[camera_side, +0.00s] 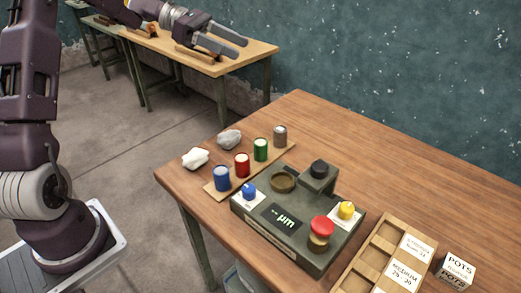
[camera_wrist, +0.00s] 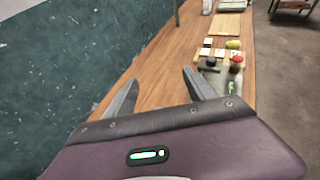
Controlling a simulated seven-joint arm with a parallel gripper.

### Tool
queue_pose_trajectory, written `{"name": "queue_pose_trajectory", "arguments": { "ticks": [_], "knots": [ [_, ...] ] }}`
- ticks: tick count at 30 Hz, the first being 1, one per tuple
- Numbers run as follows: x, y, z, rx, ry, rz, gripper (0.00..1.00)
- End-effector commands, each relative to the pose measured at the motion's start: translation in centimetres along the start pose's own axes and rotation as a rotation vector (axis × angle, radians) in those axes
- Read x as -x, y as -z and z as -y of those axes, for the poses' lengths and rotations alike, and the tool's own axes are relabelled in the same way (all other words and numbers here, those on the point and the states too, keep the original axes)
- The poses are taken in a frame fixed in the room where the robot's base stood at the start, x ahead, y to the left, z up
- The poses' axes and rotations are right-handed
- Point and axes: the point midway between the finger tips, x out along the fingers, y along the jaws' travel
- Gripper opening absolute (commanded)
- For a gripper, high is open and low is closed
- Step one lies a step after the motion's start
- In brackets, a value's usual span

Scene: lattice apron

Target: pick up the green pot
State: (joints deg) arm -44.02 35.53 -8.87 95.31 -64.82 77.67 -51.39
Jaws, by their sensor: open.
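The green pot (camera_side: 261,150) stands upright on a wooden strip (camera_side: 220,189) on the table, in a row with a blue pot (camera_side: 222,178), a red pot (camera_side: 242,165) and a grey-brown pot (camera_side: 280,135). My gripper (camera_side: 240,49) is open and empty, high above the table and well away from the pots. Its two spread fingers also show in the wrist view (camera_wrist: 161,76). I cannot make out the green pot in the wrist view.
A dark measuring device (camera_side: 292,231) with blue, red and yellow knobs stands right in front of the pots. Two whitish lumps (camera_side: 195,158) (camera_side: 229,139) lie to their left. A compartmented wooden tray (camera_side: 385,258) and a labelled POTS block (camera_side: 456,270) are at the right. The table's back is clear.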

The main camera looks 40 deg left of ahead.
Motion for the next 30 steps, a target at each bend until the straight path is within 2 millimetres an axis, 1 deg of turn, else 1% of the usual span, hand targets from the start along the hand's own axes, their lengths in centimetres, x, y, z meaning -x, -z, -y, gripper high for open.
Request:
{"name": "queue_pose_trajectory", "arguments": {
  "ticks": [1,2,3,5,6,8,9,12,14,16,20,24,27,30],
  "knots": [
    [-1.9,3.5,0.7,0.016,0.022,-0.001,0.63],
    [-2.8,5.6,0.7,0.016,0.023,-0.002,0.63],
    [-4.0,8.5,0.7,0.014,0.022,-0.003,0.63],
    [-5.5,12.3,0.8,0.011,0.022,-0.005,0.63],
    [-6.5,14.7,0.8,0.007,0.022,-0.005,0.63],
    [-7.8,17.8,0.8,0.004,0.021,-0.006,0.63],
    [-8.6,19.7,0.8,0.002,0.021,-0.008,0.63],
    [-9.9,23.1,0.7,-0.004,0.02,-0.008,0.63],
    [-10.5,24.2,0.7,-0.008,0.019,-0.009,0.63],
    [-11.2,24.6,0.7,-0.01,0.02,-0.009,0.63],
    [-13.0,24.4,1.0,-0.01,0.021,-0.01,0.63],
    [-15.7,24.2,1.7,-0.009,0.024,-0.01,0.63],
    [-17.1,24.2,1.6,-0.012,0.021,-0.01,0.63],
    [-17.6,24.2,1.6,-0.01,0.019,-0.01,0.63]
  ]
}}
